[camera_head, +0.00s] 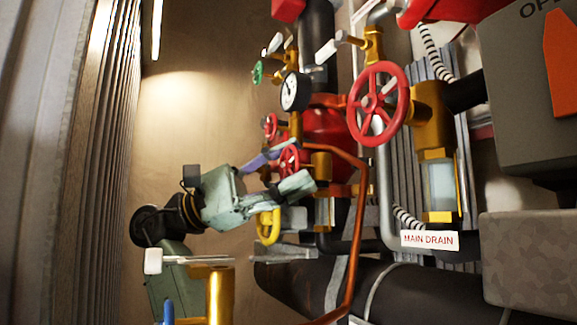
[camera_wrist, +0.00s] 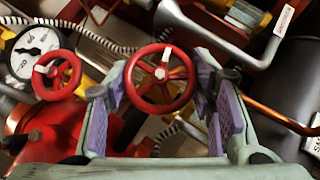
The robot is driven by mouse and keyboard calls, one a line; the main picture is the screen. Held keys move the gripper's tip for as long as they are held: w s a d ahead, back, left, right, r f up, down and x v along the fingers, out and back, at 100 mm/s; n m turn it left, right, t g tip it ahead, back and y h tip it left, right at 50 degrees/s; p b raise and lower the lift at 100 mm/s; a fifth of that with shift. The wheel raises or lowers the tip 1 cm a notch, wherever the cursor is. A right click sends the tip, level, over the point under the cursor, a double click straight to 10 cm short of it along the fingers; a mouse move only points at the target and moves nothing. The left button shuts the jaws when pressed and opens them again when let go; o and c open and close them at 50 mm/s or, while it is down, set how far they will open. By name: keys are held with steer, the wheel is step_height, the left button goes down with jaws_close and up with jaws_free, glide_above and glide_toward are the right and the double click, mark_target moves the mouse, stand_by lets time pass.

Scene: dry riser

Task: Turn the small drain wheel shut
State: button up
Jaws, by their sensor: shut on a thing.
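A small red handwheel (camera_head: 289,160) with a pale mark on its rim stands among the brass valves, with my gripper (camera_head: 284,170) at it. In the wrist view the wheel (camera_wrist: 161,54) sits between the two purple-padded fingers of my gripper (camera_wrist: 161,82). The wheel's face, spokes and hub show in the wrist view. In the head view my fingers hide part of the wheel. Which label belongs to this wheel cannot be read.
A larger red wheel (camera_head: 378,103) is above right, over a "MAIN DRAIN" sign (camera_head: 430,240). Another small red wheel (camera_wrist: 57,75) and a pressure gauge (camera_wrist: 35,54) are close by on the left. A copper pipe (camera_head: 357,235) runs just right of my gripper. A corrugated wall stands at left.

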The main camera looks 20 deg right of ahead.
steer(key=o, duration=1.2)
steer(key=shift+w+a, duration=0.1)
steer(key=v, duration=0.7)
steer(key=shift+a, duration=0.15)
steer(key=shift+f, duration=0.1)
